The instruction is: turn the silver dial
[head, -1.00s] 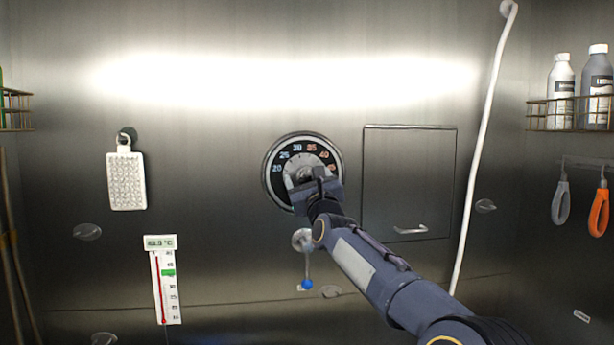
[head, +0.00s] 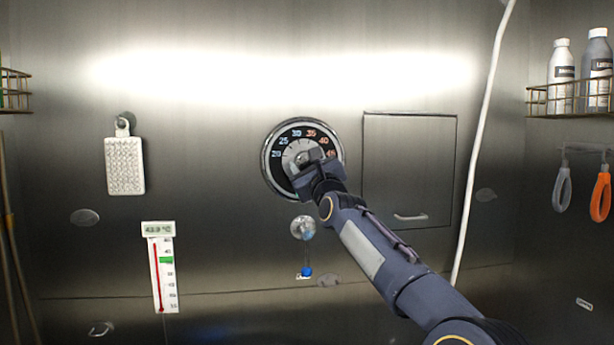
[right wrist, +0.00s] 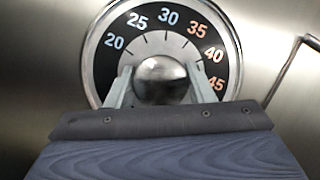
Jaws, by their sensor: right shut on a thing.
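The silver dial (head: 299,156) is on the steel wall, inside a black ring with numbers from 20 to 45. The right wrist view shows its round silver knob (right wrist: 161,80) close up, with the ring around it. My right gripper (head: 308,160) reaches it from the lower right and covers part of the dial in the head view. In the right wrist view its two fingers (right wrist: 163,88) are on either side of the knob, shut on it. A thermometer (head: 161,268) with a small display, a red column and a green marker hangs at the lower left. My left gripper is not in view.
A lever with a blue tip (head: 307,271) hangs just below the dial. A square panel door (head: 408,165) with a handle is to the right, beside a white hose (head: 484,140). A white textured tag (head: 124,166) hangs left. Bottles (head: 562,75) stand in a rack at right.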

